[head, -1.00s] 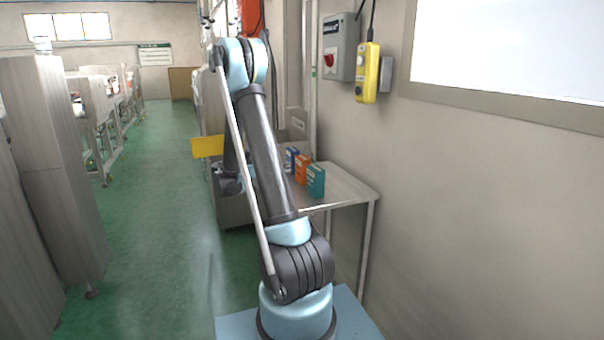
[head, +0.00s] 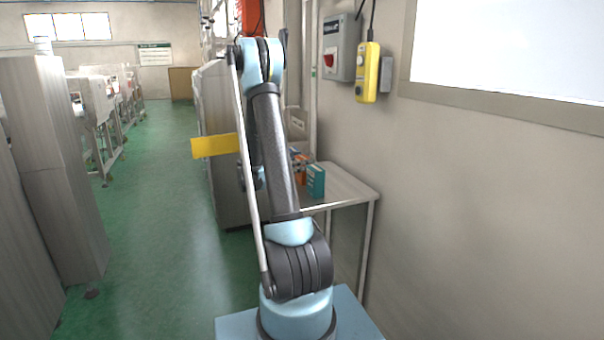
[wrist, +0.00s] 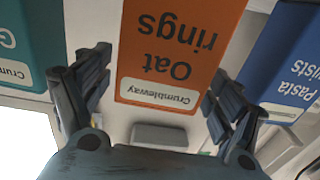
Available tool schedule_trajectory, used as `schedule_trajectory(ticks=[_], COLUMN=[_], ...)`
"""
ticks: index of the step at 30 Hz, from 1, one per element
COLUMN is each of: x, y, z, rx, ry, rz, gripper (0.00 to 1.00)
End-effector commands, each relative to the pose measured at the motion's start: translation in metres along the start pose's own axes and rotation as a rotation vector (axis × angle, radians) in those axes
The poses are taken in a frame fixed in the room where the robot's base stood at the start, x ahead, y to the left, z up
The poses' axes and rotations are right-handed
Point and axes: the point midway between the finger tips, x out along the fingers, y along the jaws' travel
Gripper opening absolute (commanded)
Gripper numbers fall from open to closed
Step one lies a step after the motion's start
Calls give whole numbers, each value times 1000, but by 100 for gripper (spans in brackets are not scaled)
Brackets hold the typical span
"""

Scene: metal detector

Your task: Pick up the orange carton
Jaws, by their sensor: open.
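The orange carton (wrist: 178,45), labelled "Oat rings", stands upside down in the wrist view. It lies between the two open fingers of my gripper (wrist: 155,80), with a gap visible on the right; I cannot tell whether the left finger touches it. In the head view the orange carton (head: 301,176) is mostly hidden behind my arm and the teal carton. The teal carton (wrist: 32,40) is on the left in the wrist view, beside the left finger. The blue pasta carton (wrist: 285,60) is on the right, beyond the right finger.
The cartons stand on a pale table (head: 345,187) against the right wall. The teal carton (head: 316,181) stands nearest on it. A yellow panel (head: 214,146) sticks out left of my arm. The table's front right part is bare, and the green aisle on the left is clear.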

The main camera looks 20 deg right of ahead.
Motion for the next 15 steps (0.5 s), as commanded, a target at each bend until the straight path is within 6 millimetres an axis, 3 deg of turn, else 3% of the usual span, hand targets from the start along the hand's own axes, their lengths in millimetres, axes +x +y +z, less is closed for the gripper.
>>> schedule_trajectory(ticks=[5, 12, 15], x=[0, 0, 0], y=[0, 0, 0], z=[0, 0, 0], rx=[0, 0, 0], ry=[0, 0, 0], rz=[0, 0, 0], gripper=[86, 34, 34])
